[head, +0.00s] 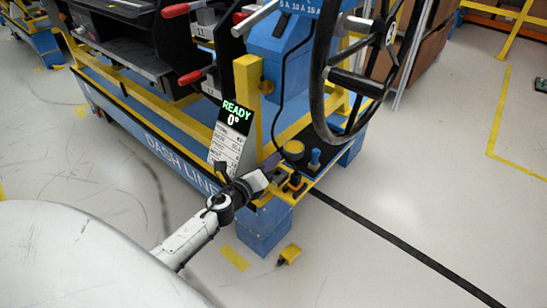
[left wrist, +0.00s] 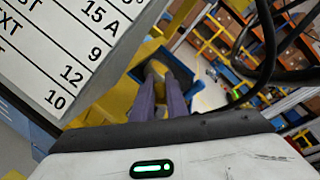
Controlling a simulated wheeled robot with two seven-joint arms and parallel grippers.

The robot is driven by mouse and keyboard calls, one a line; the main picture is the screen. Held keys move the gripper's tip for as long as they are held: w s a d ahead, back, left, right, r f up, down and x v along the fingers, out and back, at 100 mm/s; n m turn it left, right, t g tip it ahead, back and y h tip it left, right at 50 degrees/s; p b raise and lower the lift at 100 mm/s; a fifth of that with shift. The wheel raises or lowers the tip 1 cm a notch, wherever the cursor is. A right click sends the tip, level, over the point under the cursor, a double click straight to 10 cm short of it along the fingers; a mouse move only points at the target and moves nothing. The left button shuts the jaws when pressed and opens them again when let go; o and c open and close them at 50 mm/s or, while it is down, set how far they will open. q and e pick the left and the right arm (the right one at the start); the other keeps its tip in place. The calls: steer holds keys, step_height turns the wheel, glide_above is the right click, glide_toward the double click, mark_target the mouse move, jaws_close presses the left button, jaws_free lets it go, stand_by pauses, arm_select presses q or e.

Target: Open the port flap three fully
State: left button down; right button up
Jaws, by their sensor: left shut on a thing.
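My left gripper (head: 274,160) reaches in from the lower left in the head view, to the black corner panel (head: 323,167) below the steering wheel. Its two purple-grey fingers also show in the left wrist view (left wrist: 160,78), close together and shut on a small part at their tips. The fingers mostly hide that part, and I cannot read a number on it. Next to the fingertips are a round yellow cap (head: 293,150), a blue fitting (head: 315,158) and a small black and orange fitting (head: 296,184). I cannot tell which is flap three. My right gripper is not in view.
A sign reading READY 0° (head: 232,128) stands just left of my gripper; its printed list fills the left wrist view's upper left (left wrist: 75,45). The steering wheel (head: 322,80) and a hanging black cable (head: 282,95) are close above. A yellow piece (head: 290,253) lies on the floor.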

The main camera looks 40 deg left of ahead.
arm_select(q)
steer(key=shift+a+r+n+h+p, duration=0.2)
steer(key=shift+a+n+p, duration=0.15)
steer(key=shift+n+p, duration=0.2)
steer(key=shift+a+r+n+h+p, duration=0.1)
steer(key=shift+a+n+h+p, duration=0.1)
steer(key=shift+a+n+p, duration=0.25)
steer(key=shift+w+a+f+n+g+h+p, duration=0.1)
steer(key=shift+a+n+g+h+p, duration=0.3)
steer(key=shift+n, duration=0.7)
steer(key=shift+a+f+n+h+p, duration=0.1)
steer(key=shift+a+n+h+p, duration=0.25)
steer(key=shift+n, duration=0.35)
steer(key=shift+a+f+n, duration=0.15)
steer(key=shift+n, duration=0.25)
steer(key=c, duration=1.7)
jaws_free()
steer(key=shift+c, duration=0.2)
